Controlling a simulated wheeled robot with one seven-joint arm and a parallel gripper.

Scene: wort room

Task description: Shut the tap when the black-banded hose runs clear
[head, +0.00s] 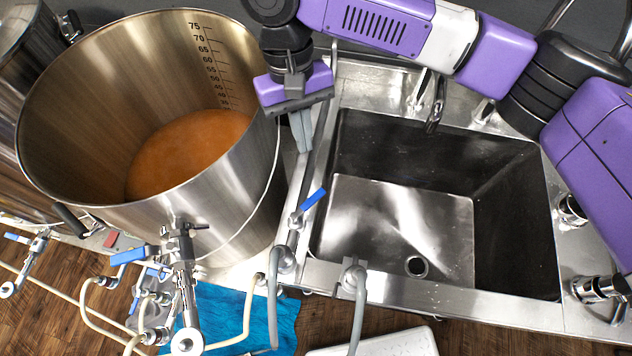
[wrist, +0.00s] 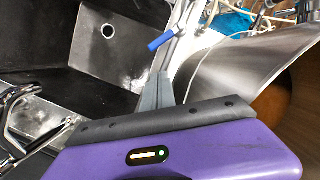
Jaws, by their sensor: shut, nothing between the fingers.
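My gripper (head: 302,140) points down between the steel kettle and the sink, its grey fingers together and empty; they also show in the wrist view (wrist: 158,88). A tap with a blue lever (head: 313,200) stands on the sink's left rim, below and apart from the fingers. The lever slants up to the right; it also shows in the wrist view (wrist: 160,41). A grey hose (head: 273,310) hangs below this tap, and a second grey hose (head: 358,315) hangs from a fitting on the front rim. I cannot make out a black band on either hose, nor any flow; the ends are out of frame.
The large kettle (head: 255,205) holds orange-brown liquid (head: 190,150). Its front valve has a blue lever (head: 128,255). Cream hoses (head: 90,312) cross the lower left. The sink (head: 400,205) looks empty, with a drain and a faucet (head: 437,105). A blue cloth (head: 235,310) lies below.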

